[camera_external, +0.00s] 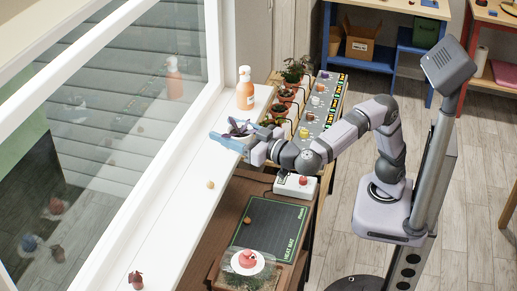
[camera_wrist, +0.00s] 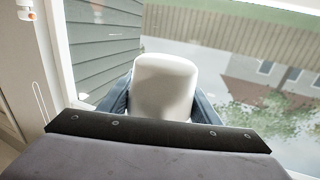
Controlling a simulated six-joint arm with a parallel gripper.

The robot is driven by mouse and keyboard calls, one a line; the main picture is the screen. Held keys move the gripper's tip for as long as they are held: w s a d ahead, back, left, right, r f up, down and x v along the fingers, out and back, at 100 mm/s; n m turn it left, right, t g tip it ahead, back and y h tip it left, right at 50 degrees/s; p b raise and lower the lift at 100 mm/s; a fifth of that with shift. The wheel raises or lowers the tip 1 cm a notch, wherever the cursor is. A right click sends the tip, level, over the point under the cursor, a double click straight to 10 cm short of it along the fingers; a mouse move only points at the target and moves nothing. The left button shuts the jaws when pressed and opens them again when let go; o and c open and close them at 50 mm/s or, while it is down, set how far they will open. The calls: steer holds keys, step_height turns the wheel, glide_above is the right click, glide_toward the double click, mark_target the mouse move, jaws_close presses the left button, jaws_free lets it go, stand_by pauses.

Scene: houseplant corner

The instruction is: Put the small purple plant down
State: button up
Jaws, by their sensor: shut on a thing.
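The small purple plant (camera_external: 240,127) shows its dark purple leaves just above my gripper (camera_external: 232,141), over the white window sill. My gripper's blue fingers are shut on the plant's pot. In the wrist view, the pale pot (camera_wrist: 165,88) fills the space between the blue fingers, which show at either side of it. The pot looks about upright. The leaves are hidden in the wrist view, and the fingers hide most of the pot in the external view. I cannot tell whether the pot touches the sill.
An orange bottle (camera_external: 245,90) stands on the sill (camera_external: 175,215) beyond my gripper. A small yellowish ball (camera_external: 210,184) and a small dark reddish plant (camera_external: 136,279) are on the nearer sill. Potted plants (camera_external: 284,95), a red-button box (camera_external: 296,186) and a heat mat (camera_external: 268,225) lie right of it.

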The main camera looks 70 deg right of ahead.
steer(key=s+a+f+n+y+b, duration=0.1)
steer(key=s+f+b, duration=0.2)
steer(key=s+b, duration=0.65)
steer(key=shift+s+a+f, duration=0.1)
steer(key=shift+s+f, duration=0.05)
steer(key=shift+f, duration=5.9)
steer(key=shift+s+f, duration=0.15)
steer(key=shift+f, duration=5.9)
steer(key=shift+s+a+f, duration=0.1)
steer(key=shift+s+f, duration=0.05)
steer(key=shift+f, duration=5.9)
steer(key=shift+f, duration=0.25)
steer(key=o, duration=1.2)
steer(key=shift+r, duration=0.1)
